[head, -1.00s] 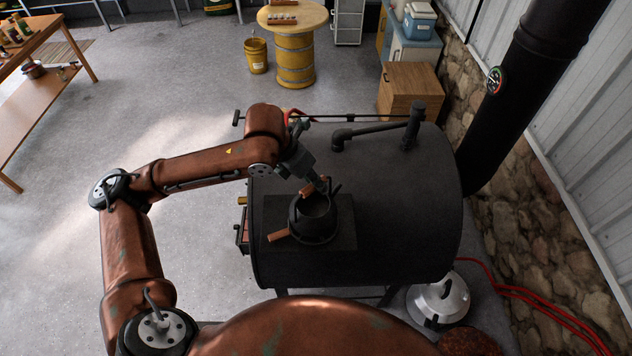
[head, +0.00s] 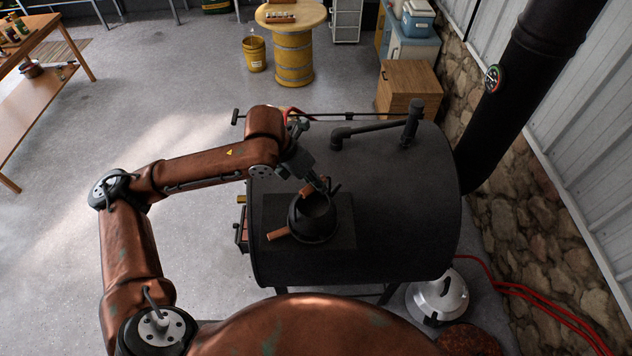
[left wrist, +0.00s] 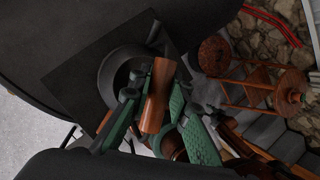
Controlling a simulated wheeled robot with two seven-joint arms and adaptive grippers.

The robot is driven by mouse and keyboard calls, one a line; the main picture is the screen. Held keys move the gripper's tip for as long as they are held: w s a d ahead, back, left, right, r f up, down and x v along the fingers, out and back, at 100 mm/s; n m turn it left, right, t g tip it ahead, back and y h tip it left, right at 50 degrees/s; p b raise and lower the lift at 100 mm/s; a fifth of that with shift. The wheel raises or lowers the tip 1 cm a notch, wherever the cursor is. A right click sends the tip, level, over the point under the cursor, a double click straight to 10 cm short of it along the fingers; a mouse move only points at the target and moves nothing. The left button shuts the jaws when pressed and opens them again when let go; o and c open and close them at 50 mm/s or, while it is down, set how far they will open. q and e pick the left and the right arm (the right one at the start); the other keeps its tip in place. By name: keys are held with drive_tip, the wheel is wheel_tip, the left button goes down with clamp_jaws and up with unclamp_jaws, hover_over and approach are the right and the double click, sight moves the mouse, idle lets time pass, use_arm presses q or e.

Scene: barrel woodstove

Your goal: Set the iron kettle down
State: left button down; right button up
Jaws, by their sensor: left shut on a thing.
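The iron kettle (head: 314,229) is dark and round, over the flat square plate (head: 346,236) on top of the black barrel stove (head: 405,200). I cannot tell if its base touches the plate. A wooden grip (head: 306,191) shows at its upper side and another wooden piece (head: 278,234) sticks out at its lower left. My left gripper (head: 322,186) is shut on the kettle's wooden grip. In the left wrist view, the grip (left wrist: 157,95) lies between the green-padded fingers (left wrist: 155,118), with the kettle (left wrist: 121,66) partly hidden behind. My right gripper is not in view.
A black pipe (head: 375,131) stands on the stove's far part, and the flue (head: 515,90) rises at the right. The stove top right of the plate is clear. A silver lidded pot (head: 437,297) and red hose (head: 530,300) are on the floor at the right.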

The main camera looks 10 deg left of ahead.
use_arm(q)
drive_tip(key=shift+f, duration=0.4)
idle(0.4)
drive_tip(key=c, duration=1.7)
unclamp_jaws()
drive_tip(key=shift+c, duration=0.2)
drive_tip(key=shift+s+f, duration=0.1)
drive_tip(key=shift+f, duration=0.05)
drive_tip(key=v, duration=1.2)
